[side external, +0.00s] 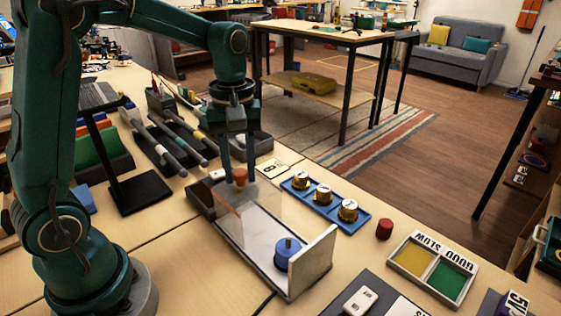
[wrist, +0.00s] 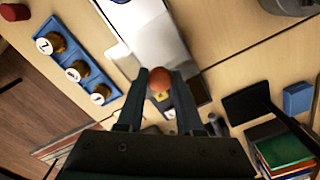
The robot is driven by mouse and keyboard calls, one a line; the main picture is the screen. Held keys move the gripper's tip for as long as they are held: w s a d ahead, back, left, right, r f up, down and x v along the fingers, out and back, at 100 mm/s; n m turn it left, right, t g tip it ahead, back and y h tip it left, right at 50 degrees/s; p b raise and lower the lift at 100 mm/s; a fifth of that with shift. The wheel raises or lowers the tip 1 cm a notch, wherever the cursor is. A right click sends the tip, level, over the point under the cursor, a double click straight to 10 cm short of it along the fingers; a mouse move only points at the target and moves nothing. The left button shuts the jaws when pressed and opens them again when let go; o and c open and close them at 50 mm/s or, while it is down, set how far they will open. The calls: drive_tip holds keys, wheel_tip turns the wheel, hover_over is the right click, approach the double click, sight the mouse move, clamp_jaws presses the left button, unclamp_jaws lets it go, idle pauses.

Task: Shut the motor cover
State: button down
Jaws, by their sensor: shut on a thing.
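The motor cover is a clear panel (side external: 262,212) with an orange-red knob (side external: 240,177) near its left end. It sits along a grey tray-like housing (side external: 262,262) with an upright white end plate (side external: 318,262). A blue motor (side external: 288,254) stands in the housing near that plate, past the panel's right end. My gripper (side external: 238,172) points down with its fingers on both sides of the knob, shut on it. The knob also shows between the fingers in the wrist view (wrist: 160,79). The fingers and knob hide part of the housing's dark left end (side external: 201,198).
A blue tray (side external: 326,203) with numbered brass-coloured pieces lies right of the housing. A red cylinder (side external: 384,229) and a yellow-green sorting tray (side external: 432,268) are farther right. A black stand (side external: 138,190) and several pen-like tools (side external: 168,140) are on the left.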

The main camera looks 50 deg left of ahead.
idle(0.6)
drive_tip(key=d, duration=1.2)
drive_tip(key=shift+w+d, duration=0.1)
drive_tip(key=c, duration=0.5)
unclamp_jaws()
drive_tip(key=shift+c, duration=0.2)
wheel_tip(320, 180, up, 5)
drive_tip(key=shift+r, duration=0.1)
